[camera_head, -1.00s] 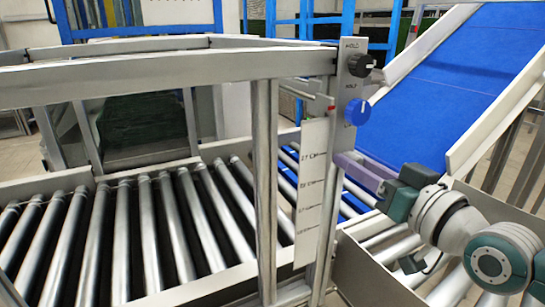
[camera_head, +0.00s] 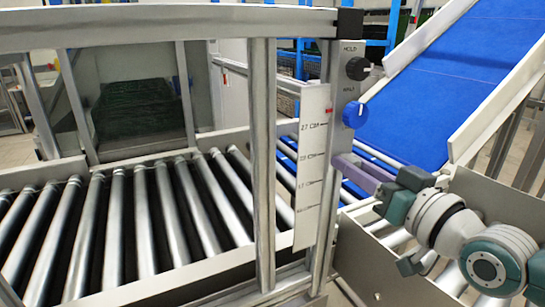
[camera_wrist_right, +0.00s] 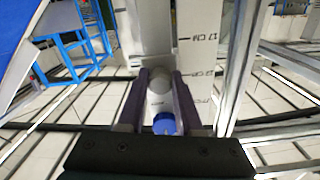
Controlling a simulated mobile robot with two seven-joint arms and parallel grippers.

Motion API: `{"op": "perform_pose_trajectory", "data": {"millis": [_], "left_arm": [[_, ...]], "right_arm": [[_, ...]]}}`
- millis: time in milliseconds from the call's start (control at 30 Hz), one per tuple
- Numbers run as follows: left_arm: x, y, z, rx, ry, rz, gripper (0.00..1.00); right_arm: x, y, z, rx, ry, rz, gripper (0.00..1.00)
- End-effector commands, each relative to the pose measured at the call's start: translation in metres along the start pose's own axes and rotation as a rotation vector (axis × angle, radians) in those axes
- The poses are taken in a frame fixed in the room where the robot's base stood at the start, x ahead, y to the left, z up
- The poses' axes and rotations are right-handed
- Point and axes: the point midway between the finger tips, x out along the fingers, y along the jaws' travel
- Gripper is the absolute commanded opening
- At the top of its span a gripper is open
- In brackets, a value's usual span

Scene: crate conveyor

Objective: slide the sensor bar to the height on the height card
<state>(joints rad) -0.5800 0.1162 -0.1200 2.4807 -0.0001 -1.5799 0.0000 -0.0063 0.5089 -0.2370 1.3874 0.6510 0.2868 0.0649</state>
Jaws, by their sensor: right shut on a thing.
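The sensor bar's upright grey carriage plate (camera_head: 344,88) carries a black knob (camera_head: 358,68) marked HOLD and a blue knob (camera_head: 355,115). A red pointer (camera_head: 328,111) sits beside a white height strip (camera_head: 312,175), just above its top printed mark, which looks like 27 CM. My right gripper (camera_head: 345,163), with purple fingers, is shut on the sensor bar's part below the blue knob. In the right wrist view, a pale rounded piece (camera_wrist_right: 160,78) lies between the fingers. I cannot make out a separate height card. My left gripper is not in view.
A metal frame post (camera_head: 263,160) and top rail (camera_head: 150,22) stand left of the strip. Roller conveyor (camera_head: 145,220) fills the lower left. A sloping blue belt (camera_head: 430,95) rises at the right, and a grey side wall (camera_head: 375,260) lies below my wrist.

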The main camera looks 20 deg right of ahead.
Motion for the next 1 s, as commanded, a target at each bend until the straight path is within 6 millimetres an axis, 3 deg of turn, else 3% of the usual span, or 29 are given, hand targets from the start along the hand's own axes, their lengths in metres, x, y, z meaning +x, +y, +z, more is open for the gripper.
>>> {"op": "perform_pose_trajectory", "data": {"millis": [33, 100, 300, 500, 700, 1000], "left_arm": [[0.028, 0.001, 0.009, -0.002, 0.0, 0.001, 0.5], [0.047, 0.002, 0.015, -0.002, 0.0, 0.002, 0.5], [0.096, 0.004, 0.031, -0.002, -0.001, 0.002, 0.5], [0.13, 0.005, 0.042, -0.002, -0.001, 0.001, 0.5], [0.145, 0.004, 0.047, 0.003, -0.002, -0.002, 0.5], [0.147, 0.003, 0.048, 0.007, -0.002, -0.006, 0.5]], "right_arm": [[0.0, 0.007, 0.032, 0.001, -0.004, 0.002, 0.0], [0.0, 0.011, 0.054, -0.001, -0.004, 0.002, 0.0], [-0.001, 0.022, 0.109, 0.001, -0.006, 0.003, 0.0], [-0.001, 0.03, 0.149, 0.002, -0.008, 0.003, 0.0], [-0.001, 0.034, 0.168, 0.001, -0.01, 0.003, 0.0], [-0.001, 0.034, 0.17, 0.001, -0.009, 0.003, 0.0]]}}
